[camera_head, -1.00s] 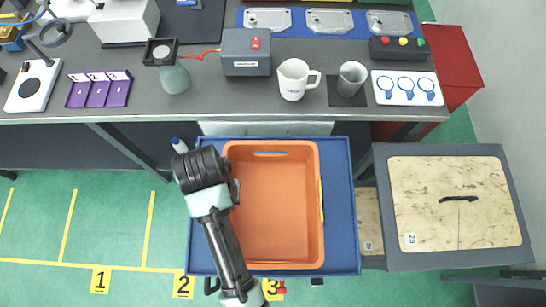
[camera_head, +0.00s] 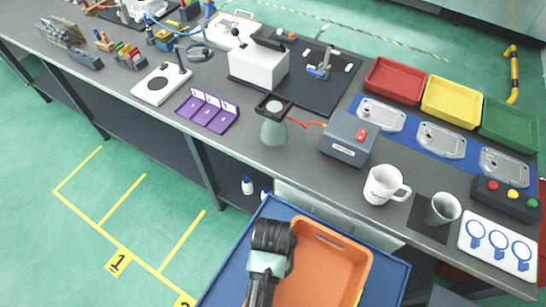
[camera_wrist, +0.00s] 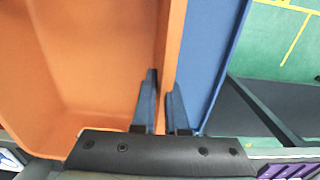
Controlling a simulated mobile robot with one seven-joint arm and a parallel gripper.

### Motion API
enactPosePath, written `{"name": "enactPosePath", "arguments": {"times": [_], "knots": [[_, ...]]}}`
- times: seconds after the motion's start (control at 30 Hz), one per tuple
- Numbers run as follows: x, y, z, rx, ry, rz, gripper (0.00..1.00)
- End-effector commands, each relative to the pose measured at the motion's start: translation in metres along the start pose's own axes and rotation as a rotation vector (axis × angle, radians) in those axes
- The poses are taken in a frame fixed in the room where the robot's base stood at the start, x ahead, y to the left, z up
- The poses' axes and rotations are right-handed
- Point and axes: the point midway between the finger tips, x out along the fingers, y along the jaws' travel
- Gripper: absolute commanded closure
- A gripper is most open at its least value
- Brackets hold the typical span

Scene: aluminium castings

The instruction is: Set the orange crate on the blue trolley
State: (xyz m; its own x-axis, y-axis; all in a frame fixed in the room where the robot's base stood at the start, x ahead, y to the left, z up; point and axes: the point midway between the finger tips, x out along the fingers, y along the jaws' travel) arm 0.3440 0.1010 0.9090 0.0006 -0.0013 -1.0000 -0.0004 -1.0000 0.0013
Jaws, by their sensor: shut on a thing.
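The orange crate (camera_head: 338,262) is empty and sits over the blue trolley (camera_head: 390,285), whose blue top shows around it at the bottom of the head view. My gripper (camera_wrist: 161,112) has its two fingers on either side of the crate's wall in the wrist view and is shut on it. The blue trolley top also shows beside the crate in the wrist view (camera_wrist: 214,60). In the head view my wrist covers the crate's left side and hides the fingers. I cannot tell whether the crate's bottom rests on the trolley.
The grey workbench (camera_head: 290,165) runs behind the trolley. Green floor with yellow lines (camera_head: 130,200) is clear at the left.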

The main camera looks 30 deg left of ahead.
Motion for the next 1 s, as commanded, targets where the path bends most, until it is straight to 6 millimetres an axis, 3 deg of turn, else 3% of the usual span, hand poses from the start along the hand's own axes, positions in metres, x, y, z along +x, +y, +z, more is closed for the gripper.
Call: {"name": "enactPosePath", "arguments": {"times": [0.2,0.63,0.67,0.8,1.0], "knots": [[0.028,0.0,0.0,0.0,0.0,0.001,1.0],[0.035,0.0,0.0,0.0,0.0,0.001,1.0],[0.035,0.0,0.001,0.0,-0.001,0.0,0.85],[0.035,0.0,0.001,0.0,-0.001,0.0,0.6],[0.035,0.0,0.001,0.0,-0.001,0.0,0.59]]}}
